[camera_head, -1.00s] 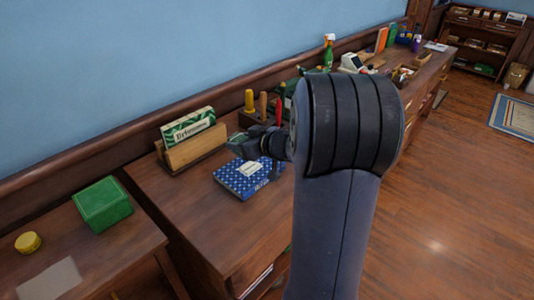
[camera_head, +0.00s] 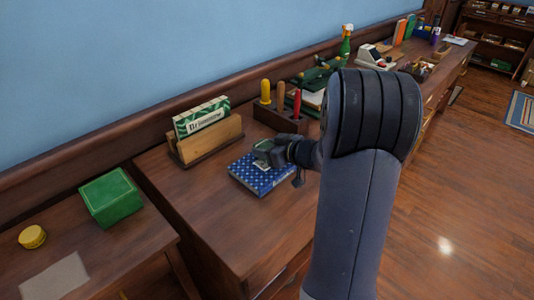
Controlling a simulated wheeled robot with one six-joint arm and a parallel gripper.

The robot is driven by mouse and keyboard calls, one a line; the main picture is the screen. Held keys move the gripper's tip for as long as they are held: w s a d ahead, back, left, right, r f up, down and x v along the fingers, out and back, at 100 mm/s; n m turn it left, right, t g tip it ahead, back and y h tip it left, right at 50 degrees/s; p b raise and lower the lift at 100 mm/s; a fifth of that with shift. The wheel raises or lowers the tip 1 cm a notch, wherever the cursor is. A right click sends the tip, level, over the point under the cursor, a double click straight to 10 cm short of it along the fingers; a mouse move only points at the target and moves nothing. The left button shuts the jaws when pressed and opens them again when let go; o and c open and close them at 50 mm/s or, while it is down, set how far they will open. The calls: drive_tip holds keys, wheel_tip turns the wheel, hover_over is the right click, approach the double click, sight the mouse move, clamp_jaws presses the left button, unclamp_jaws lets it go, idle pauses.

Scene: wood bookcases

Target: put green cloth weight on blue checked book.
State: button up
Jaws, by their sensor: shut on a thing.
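The blue checked book (camera_head: 252,179) lies flat on the wooden desk, with a pale label partly covered by my gripper. My gripper (camera_head: 263,153) is over the book's upper part and is shut on a small green thing, the green cloth weight (camera_head: 262,147). The weight is mostly hidden by the fingers. I cannot tell whether it touches the book or is held just above it. My arm hides part of the desk to the right.
A wooden holder with a green-and-white box (camera_head: 202,117) stands behind left. A tool block (camera_head: 276,117) with yellow and red handles stands behind the book. A green box (camera_head: 110,197) and yellow tin (camera_head: 33,237) sit on the left table. The desk front is clear.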

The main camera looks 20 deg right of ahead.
drive_tip(key=shift+f, duration=0.5)
drive_tip(key=shift+f, duration=0.15)
drive_tip(key=o, duration=1.4)
drive_tip(key=shift+c, duration=0.2)
drive_tip(key=shift+s+d+r, duration=0.15)
drive_tip(key=shift+s+r, duration=0.1)
drive_tip(key=shift+r, duration=0.05)
drive_tip(key=p+v, duration=0.2)
drive_tip(key=v, duration=0.9)
drive_tip(key=shift+s, duration=0.25)
